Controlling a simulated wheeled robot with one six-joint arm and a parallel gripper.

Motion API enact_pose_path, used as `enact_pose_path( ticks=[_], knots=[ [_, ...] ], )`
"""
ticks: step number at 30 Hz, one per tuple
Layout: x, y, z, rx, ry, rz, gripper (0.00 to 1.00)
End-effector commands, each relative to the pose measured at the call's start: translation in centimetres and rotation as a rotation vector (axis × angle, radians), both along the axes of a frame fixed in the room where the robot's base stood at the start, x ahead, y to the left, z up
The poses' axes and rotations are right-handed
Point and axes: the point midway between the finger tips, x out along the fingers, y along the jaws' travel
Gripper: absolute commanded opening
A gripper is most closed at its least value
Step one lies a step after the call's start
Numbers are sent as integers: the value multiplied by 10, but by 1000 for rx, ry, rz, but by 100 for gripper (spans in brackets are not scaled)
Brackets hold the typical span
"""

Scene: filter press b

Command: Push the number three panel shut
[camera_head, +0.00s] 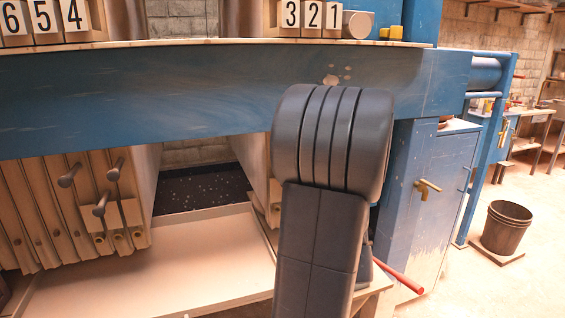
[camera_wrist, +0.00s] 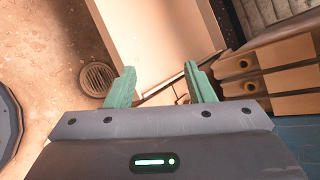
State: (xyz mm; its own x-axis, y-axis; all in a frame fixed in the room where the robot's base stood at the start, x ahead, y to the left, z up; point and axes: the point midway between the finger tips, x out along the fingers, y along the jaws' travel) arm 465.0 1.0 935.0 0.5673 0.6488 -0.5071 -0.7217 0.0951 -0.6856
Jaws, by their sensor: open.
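Black-on-white number blocks 3, 2 and 1 (camera_head: 312,16) stand on the blue beam. Below them, a tan panel face (camera_head: 250,160) borders a gap on its left; I take it for the number three panel, but its edge is mostly hidden behind my dark arm. In the wrist view, several tan panel ends (camera_wrist: 262,82) with round holes stack at the right. My gripper (camera_wrist: 160,70) shows there with two green fingers apart and nothing between them. It is left of the panel ends and seems clear of them. The head view hides it behind my arm.
Number blocks 6, 5, 4 (camera_head: 44,18) sit above a left group of tan panels (camera_head: 60,205) with dark knobs. A pale tray (camera_head: 150,265) lies under the gap. A blue cabinet (camera_head: 428,200), red bar (camera_head: 400,275) and bucket (camera_head: 507,228) are at right. A floor drain (camera_wrist: 98,78) shows.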

Motion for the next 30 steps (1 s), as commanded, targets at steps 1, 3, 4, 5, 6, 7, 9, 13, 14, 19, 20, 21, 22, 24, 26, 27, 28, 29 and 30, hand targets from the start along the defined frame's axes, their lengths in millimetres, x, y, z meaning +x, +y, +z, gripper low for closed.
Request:
enact_pose_path(
  ticks=[1,3,4,5,6,7,9,13,14,19,20,21,22,24,26,27,28,29,30],
  knots=[
    [4,4,23,98,17,-67,48],
    [12,8,43,238,31,-161,48],
    [16,9,52,298,36,-202,48],
    [20,9,61,356,41,-244,48],
    [25,8,73,433,43,-298,48],
    [30,6,82,490,45,-340,48],
    [39,-1,101,611,42,-430,48],
    [52,-17,126,785,28,-566,48],
    [54,-21,130,815,24,-589,48],
    [62,-33,141,910,7,-665,48],
    [63,-34,141,916,6,-670,48],
    [65,-34,142,920,4,-673,48],
    [67,-33,142,922,4,-673,48],
    [74,-31,141,921,6,-673,48],
    [83,-27,142,921,6,-671,48],
    [90,-24,142,920,6,-670,48],
    [95,-22,142,920,7,-670,48],
    [102,-20,143,919,7,-669,48],
    [110,-16,143,918,7,-669,48]
  ],
)
